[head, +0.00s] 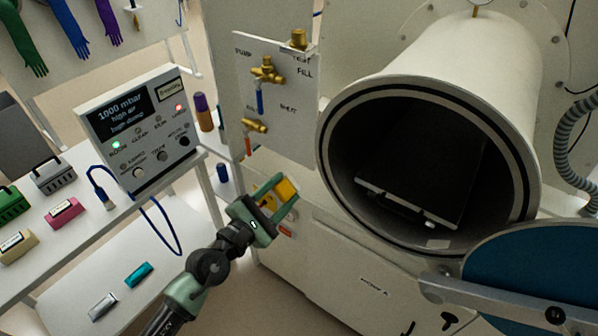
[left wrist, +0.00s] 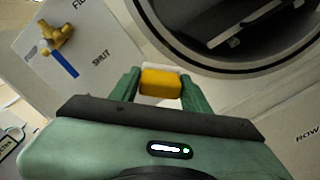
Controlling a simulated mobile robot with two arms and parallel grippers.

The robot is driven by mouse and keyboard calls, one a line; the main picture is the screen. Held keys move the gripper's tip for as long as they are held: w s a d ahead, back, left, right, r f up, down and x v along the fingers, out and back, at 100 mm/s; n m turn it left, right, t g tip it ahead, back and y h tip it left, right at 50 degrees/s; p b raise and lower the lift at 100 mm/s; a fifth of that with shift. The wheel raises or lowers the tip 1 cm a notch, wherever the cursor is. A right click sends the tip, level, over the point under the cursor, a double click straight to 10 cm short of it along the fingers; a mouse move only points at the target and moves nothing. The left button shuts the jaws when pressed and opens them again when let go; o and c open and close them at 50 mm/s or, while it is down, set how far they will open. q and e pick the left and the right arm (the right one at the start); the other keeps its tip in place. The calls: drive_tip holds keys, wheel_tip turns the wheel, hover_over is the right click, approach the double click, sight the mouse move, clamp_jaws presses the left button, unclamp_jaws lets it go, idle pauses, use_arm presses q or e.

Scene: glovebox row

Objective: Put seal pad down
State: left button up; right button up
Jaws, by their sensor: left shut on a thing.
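My left gripper (head: 281,193) is shut on the seal pad, a small yellow block (head: 287,189). It holds the pad in the air, in front of the valve panel and to the left of the round chamber opening. In the left wrist view the yellow pad (left wrist: 160,83) sits between the two green fingers, with a pale edge showing behind it. My right gripper does not show in either view.
The open round port (head: 337,190) has a dark tray (head: 425,175) inside. Its blue door (head: 540,265) hangs open at lower right. The valve panel (head: 285,130) stands behind my gripper. At left, a bench holds a control box (head: 140,125) and several coloured blocks.

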use_arm(q)
drive_tip(key=shift+s, duration=0.15)
drive_tip(key=shift+s+f, duration=0.15)
drive_tip(key=shift+s, duration=0.15)
drive_tip(key=s+a+f+n+t+y+b, duration=0.2)
drive_tip(key=s+a+n+y+b, duration=0.5)
drive_tip(key=s+a, duration=0.8)
drive_tip(key=s+t+y+b, duration=0.1)
drive_tip(key=s+y, duration=0.2)
drive_tip(key=shift+a+f+y, duration=0.2)
drive_tip(key=shift+f+y, duration=0.1)
drive_tip(key=shift+f, duration=0.05)
